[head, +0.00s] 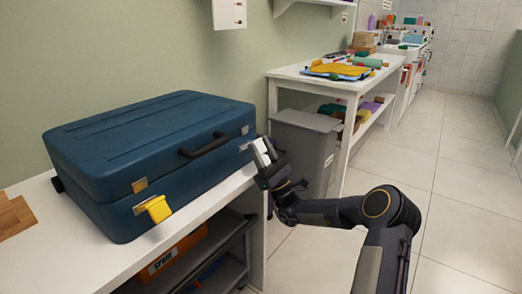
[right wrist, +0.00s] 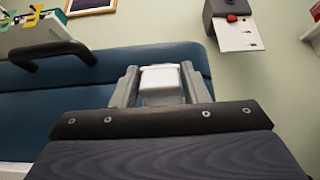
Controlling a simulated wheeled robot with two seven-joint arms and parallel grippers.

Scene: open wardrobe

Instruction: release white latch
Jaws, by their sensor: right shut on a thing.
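A dark blue suitcase (head: 150,150) lies closed on a white counter, its black handle (head: 203,145) facing front. The white latch (head: 262,152) is at the right end of its front side. My right gripper (head: 266,165) is at that latch. In the right wrist view the white latch (right wrist: 160,78) sits between the two grey fingers, which are shut on it. A yellow latch (head: 156,208) sticks outward from the left part of the suitcase front. My left gripper is not in view.
The white counter (head: 90,258) has a wooden board (head: 14,215) at its left. Below are shelves with an orange box (head: 175,254). A grey bin (head: 305,150) stands behind my right gripper, beside a white table (head: 345,84). The tiled floor at right is clear.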

